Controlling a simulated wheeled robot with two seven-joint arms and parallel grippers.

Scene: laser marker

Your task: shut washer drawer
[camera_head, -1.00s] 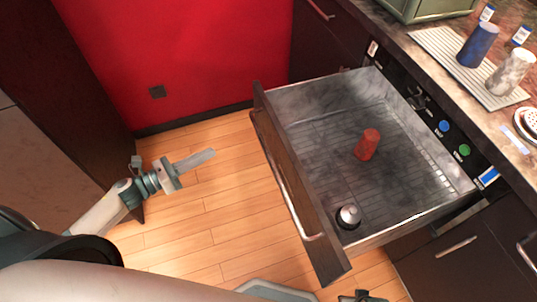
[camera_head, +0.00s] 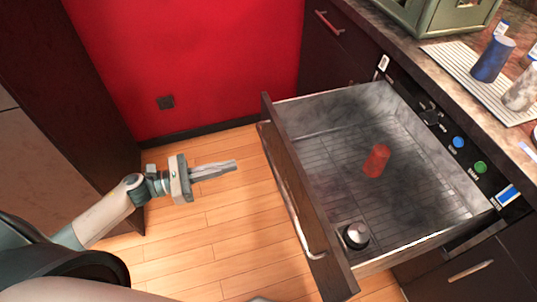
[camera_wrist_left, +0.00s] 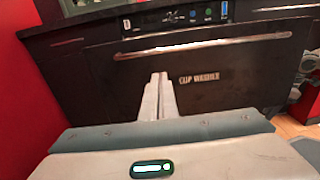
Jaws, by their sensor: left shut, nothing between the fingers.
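The washer drawer (camera_head: 305,210) is pulled far out from under the counter, its dark front panel facing my left arm. My right gripper is not in view.
The counter (camera_head: 440,75) holds a ribbed mat (camera_head: 470,80) with a blue cup (camera_head: 493,58) and a pale marbled cup (camera_head: 521,92). A control strip with blue and green buttons (camera_head: 480,167) runs below its edge. Wooden floor (camera_head: 225,225) is clear around my left gripper.

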